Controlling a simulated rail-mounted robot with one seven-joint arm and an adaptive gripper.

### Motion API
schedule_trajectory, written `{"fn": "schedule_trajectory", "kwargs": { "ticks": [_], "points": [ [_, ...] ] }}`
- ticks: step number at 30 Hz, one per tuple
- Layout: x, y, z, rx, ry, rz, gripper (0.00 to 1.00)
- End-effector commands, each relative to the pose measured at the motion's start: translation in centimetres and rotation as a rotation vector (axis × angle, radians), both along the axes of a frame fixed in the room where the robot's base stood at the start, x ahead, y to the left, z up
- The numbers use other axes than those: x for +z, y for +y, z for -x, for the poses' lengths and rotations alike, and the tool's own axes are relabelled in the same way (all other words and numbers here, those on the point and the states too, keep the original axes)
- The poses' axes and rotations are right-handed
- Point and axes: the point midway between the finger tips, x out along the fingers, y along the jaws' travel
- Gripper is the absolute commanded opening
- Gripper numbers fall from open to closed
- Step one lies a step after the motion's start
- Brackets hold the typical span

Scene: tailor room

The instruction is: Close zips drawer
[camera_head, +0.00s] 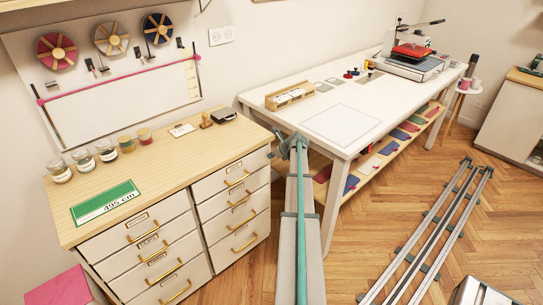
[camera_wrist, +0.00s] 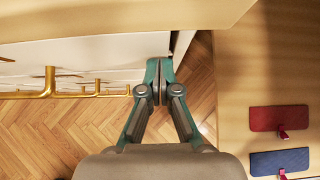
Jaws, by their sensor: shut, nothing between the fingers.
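The wooden-topped cabinet (camera_head: 165,160) at the left of the head view has white drawers in two columns, with gold handles and small labels too small to read. I cannot tell which is the zips drawer. The top right drawer (camera_head: 232,176) and those below it look shut or nearly so. My gripper (camera_head: 293,145) is at the cabinet's right end, by the gap before the white table. In the wrist view, my gripper (camera_wrist: 156,88) is shut and empty, close to the right edge of a white drawer front (camera_wrist: 120,52); contact is unclear.
The white table (camera_head: 310,95) stands right of the cabinet, with a heat press (camera_head: 412,55) on top and a shelf of coloured swatches (camera_head: 385,145) below. Jars, a green card (camera_head: 105,203) and a stamp sit on the cabinet. Floor in front is open, with rails (camera_head: 430,235) at right.

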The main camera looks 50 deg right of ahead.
Motion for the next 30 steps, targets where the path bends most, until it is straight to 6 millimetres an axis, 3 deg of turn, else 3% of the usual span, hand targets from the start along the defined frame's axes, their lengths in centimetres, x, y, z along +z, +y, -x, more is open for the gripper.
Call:
{"fn": "schedule_trajectory", "kwargs": {
  "ticks": [5,15,21,30],
  "points": [
    [0.2,1.2,3.3,0.008,0.007,-0.003,0.0],
    [4.9,1.5,8.2,0.009,0.008,0.0,0.0],
    [6.4,1.6,9.7,0.009,0.01,-0.002,0.0],
    [6.9,1.6,10.1,0.068,0.016,0.053,0.0]
  ]
}}
